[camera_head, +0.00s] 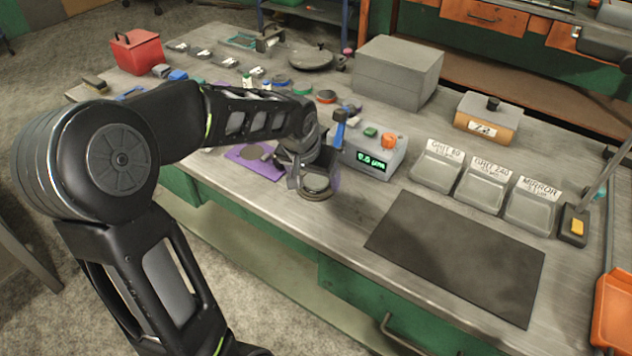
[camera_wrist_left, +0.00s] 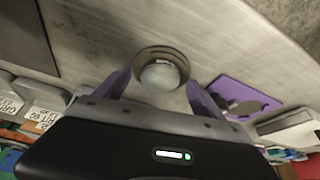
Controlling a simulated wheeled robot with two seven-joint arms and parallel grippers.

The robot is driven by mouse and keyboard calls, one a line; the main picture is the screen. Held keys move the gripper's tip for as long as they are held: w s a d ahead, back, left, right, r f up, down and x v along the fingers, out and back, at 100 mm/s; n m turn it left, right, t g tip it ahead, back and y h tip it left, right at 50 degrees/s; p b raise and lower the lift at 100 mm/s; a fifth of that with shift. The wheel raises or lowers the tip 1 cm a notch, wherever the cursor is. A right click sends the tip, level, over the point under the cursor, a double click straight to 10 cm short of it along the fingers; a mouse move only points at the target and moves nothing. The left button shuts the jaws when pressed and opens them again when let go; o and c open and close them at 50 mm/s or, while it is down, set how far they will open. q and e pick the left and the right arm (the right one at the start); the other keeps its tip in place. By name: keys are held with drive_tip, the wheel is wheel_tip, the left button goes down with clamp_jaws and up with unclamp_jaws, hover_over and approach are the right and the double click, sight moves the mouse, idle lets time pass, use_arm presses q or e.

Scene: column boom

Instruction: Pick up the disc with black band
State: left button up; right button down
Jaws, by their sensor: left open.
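My left gripper (camera_head: 314,179) is open, low over the workbench near its front edge. A round disc-like piece with a pale domed top (camera_head: 316,191) stands directly below it, partly covered by the gripper. In the left wrist view the same round piece (camera_wrist_left: 160,75) shows between and just beyond the two purple fingers, with a wider brownish rim around its dome. The fingers do not visibly touch it. I cannot make out a black band on it. My right gripper is not in view.
A purple tray with dark cut-outs (camera_head: 248,164) lies left of the gripper. A grey box with a green display (camera_head: 374,152) stands close on its right. Several small coloured discs (camera_head: 326,97) lie behind. The dark mat (camera_head: 456,256) at right is clear.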

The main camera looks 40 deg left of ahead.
use_arm(q)
clamp_jaws()
idle(0.7)
